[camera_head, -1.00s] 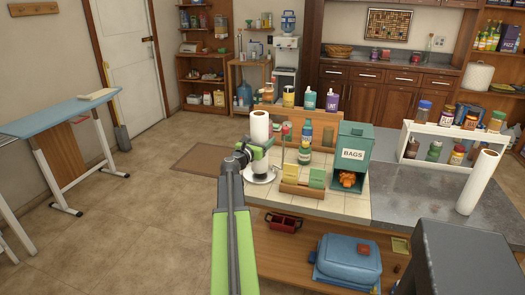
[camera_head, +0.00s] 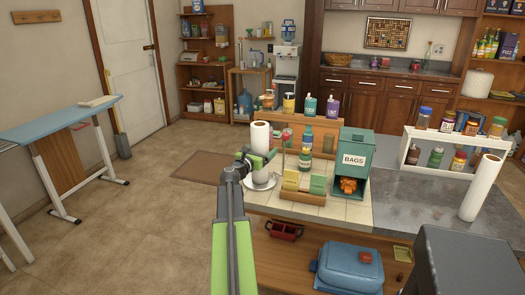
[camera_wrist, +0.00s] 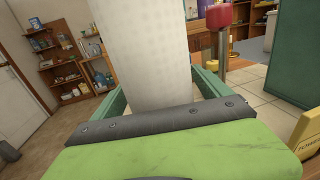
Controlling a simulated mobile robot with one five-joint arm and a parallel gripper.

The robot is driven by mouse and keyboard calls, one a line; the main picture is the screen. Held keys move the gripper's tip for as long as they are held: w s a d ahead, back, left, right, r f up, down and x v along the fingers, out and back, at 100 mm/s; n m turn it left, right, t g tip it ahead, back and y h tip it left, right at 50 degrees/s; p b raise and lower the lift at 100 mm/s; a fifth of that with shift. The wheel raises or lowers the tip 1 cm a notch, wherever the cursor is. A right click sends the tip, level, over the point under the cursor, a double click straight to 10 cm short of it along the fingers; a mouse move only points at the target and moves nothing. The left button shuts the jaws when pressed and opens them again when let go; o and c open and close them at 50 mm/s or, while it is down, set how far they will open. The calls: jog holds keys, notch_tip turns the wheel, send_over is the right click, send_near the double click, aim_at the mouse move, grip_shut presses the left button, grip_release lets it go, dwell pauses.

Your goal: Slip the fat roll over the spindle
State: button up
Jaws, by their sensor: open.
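A white paper roll (camera_head: 260,136) stands upright at the left end of the tiled counter (camera_head: 345,215), above a round white base (camera_head: 260,182). In the wrist view the roll (camera_wrist: 147,50) fills the space between my gripper's jaws. My gripper (camera_head: 262,160) is open around the lower part of the roll. No spindle shows through the roll, so I cannot tell whether one is inside it. A taller, slimmer white roll (camera_head: 482,187) stands at the right on the grey counter.
Right of my gripper are a thin post with a red top (camera_wrist: 219,18), a wooden holder with yellow and green packs (camera_head: 303,186) and a green BAGS box (camera_head: 354,160). A wooden bottle rack (camera_head: 305,122) stands behind.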

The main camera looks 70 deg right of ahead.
jog(key=w+a, duration=0.1)
jog(key=a, duration=1)
jog(key=shift+w+a, duration=0.35)
jog(key=w+a+f+m+t+y, duration=0.1)
jog(key=w+a+f+m+y, duration=0.25)
jog(key=w+a+f, duration=0.55)
jog(key=w+a+f+m+t+y, duration=0.25)
jog(key=w+a+m, duration=0.35)
jog(key=a, duration=0.7)
jog(key=w+a+f+m+y, duration=0.3)
jog(key=w+a+f, duration=0.4)
jog(key=a, duration=0.5)
jog(key=a+f+m+y, duration=0.1)
jog(key=a+y, duration=0.2)
jog(key=a, duration=0.9)
jog(key=w+a+f+m+y, duration=0.1)
jog(key=a+f+y, duration=0.1)
jog(key=a, duration=1)
jog(key=a+f+m+y, duration=0.2)
jog(key=a+y, duration=0.1)
jog(key=a, duration=0.9)
jog(key=shift+w+f+g+y, duration=0.15)
jog(key=shift+w+g+y, duration=0.15)
jog(key=shift+g+y, duration=0.15)
